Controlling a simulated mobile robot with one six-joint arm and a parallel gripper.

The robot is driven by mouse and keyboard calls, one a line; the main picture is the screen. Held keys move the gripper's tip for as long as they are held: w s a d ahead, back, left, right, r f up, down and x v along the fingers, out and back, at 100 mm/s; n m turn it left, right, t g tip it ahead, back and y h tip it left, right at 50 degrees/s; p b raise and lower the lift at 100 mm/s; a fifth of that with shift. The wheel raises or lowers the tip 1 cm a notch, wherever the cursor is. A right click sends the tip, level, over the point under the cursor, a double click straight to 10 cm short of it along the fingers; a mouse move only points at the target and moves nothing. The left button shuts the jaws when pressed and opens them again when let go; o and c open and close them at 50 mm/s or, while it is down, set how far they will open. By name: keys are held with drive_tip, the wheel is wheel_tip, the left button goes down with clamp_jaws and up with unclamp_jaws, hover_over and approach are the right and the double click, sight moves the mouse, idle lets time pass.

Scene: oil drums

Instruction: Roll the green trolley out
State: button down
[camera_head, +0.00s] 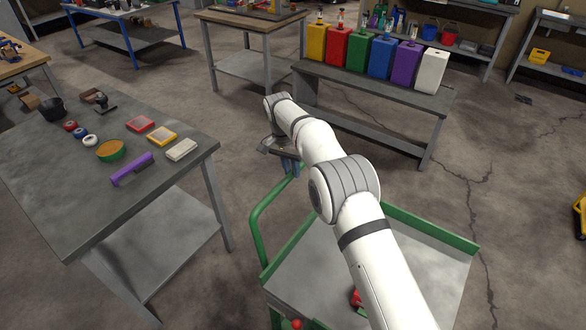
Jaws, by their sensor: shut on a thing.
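The green trolley (432,230) stands at the bottom centre, with a grey tray floor inside a green rim. Its green tube handle (258,225) rises on the left side. My white arm reaches across the trolley from the bottom and hides part of its tray. My gripper (290,165) is at the far upper end of the handle and is shut on it. The arm's wrist partly hides the fingers.
A grey workbench (60,190) with small items stands close on the left. A bench (385,92) with several coloured canisters is behind. A red object (357,298) lies on the trolley. The cracked concrete floor (520,190) at right is mostly free.

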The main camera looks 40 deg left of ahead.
drive_tip(key=c, duration=1.3)
unclamp_jaws()
drive_tip(key=shift+o, duration=0.2)
wheel_tip(320, 180, up, 8)
drive_tip(key=a, duration=0.1)
drive_tip(key=shift+a+f, duration=0.2)
drive_tip(key=shift+a, duration=0.1)
